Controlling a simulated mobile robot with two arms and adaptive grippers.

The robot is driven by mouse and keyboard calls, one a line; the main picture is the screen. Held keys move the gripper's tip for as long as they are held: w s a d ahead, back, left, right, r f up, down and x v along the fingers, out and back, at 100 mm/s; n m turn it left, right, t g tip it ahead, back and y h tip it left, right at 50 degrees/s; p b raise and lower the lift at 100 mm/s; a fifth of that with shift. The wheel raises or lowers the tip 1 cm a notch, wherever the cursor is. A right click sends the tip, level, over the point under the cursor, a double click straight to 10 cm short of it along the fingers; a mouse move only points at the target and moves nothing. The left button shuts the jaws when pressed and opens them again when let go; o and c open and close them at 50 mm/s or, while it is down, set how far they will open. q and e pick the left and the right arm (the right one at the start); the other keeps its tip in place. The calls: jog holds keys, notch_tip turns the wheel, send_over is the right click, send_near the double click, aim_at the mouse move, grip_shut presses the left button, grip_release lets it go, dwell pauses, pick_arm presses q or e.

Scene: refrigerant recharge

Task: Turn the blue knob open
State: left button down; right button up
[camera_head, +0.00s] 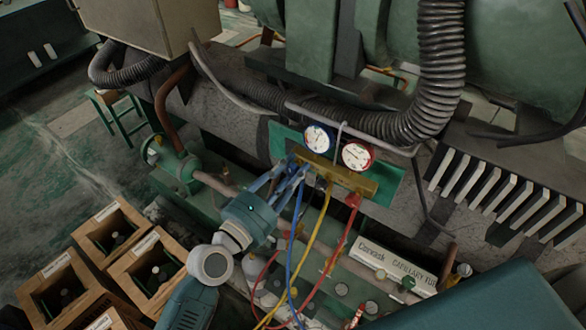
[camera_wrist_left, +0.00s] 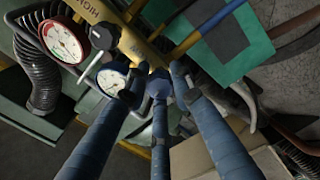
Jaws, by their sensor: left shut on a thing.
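A brass gauge manifold (camera_head: 340,176) sits on a green plate (camera_head: 385,190) on the machine. It carries a blue-rimmed gauge (camera_head: 318,137) and a red-rimmed gauge (camera_head: 357,154). My left gripper (camera_head: 294,168) is at the manifold's left end. In the left wrist view its blue fingers (camera_wrist_left: 158,82) are closed around the blue knob (camera_wrist_left: 158,86), which shows between the fingertips. In the head view the fingers hide the knob. The manifold (camera_wrist_left: 130,42) and both gauges also show in the wrist view. My right gripper is not in view.
Blue (camera_head: 296,235), yellow (camera_head: 318,235) and red (camera_head: 343,240) hoses hang below the manifold, close to my left gripper. A thick corrugated hose (camera_head: 437,70) curves above it. Open wooden boxes (camera_head: 110,230) stand at the lower left. A pale labelled box (camera_head: 385,260) lies lower right.

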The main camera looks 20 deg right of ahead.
pick_arm(q)
jog(key=shift+w+a+r, duration=0.15)
jog(key=shift+w+r, duration=0.05)
jog(key=shift+r, duration=0.1)
jog(key=c, duration=1.5)
grip_release()
jog(key=shift+o, duration=0.2)
jog(key=shift+f, duration=0.15)
jog(key=shift+s+f, duration=0.1)
jog(key=shift+s+a, duration=0.2)
jog(key=shift+a, duration=0.05)
jog(key=v, duration=1.1)
jog(key=shift+s+a, duration=0.1)
